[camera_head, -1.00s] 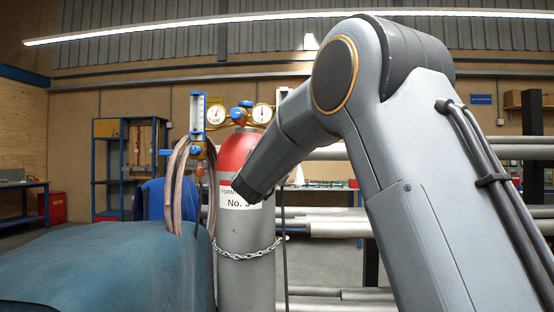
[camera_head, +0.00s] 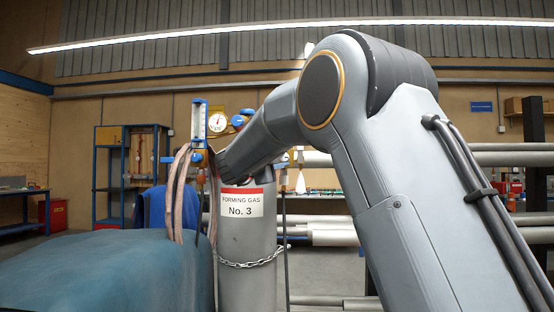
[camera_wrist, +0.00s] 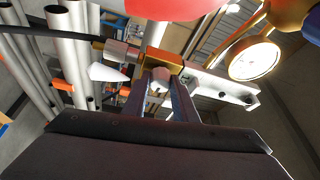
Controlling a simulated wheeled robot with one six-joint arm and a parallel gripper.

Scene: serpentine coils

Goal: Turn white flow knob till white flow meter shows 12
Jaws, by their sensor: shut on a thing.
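In the wrist view the fingers of my gripper (camera_wrist: 161,92) are shut on a small white knob (camera_wrist: 160,76) below a brass block (camera_wrist: 162,60). A white meter body (camera_wrist: 226,86) runs from that block to the right, seen at a steep angle, so its scale cannot be read. A white cone (camera_wrist: 105,73) sits left of the knob. In the head view my arm hides my gripper and most of this meter; a white cone (camera_head: 300,184) shows below the forearm. A separate blue-framed meter (camera_head: 199,120) stands left of the arm.
The grey gas cylinder (camera_head: 247,235) labelled No. 3 is chained upright. A round gauge (camera_head: 218,121) shows near its top; another gauge (camera_wrist: 254,60) is close in the wrist view. A dark hose (camera_wrist: 40,31) leaves the fitting leftward. Hoses (camera_head: 181,190) hang at left.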

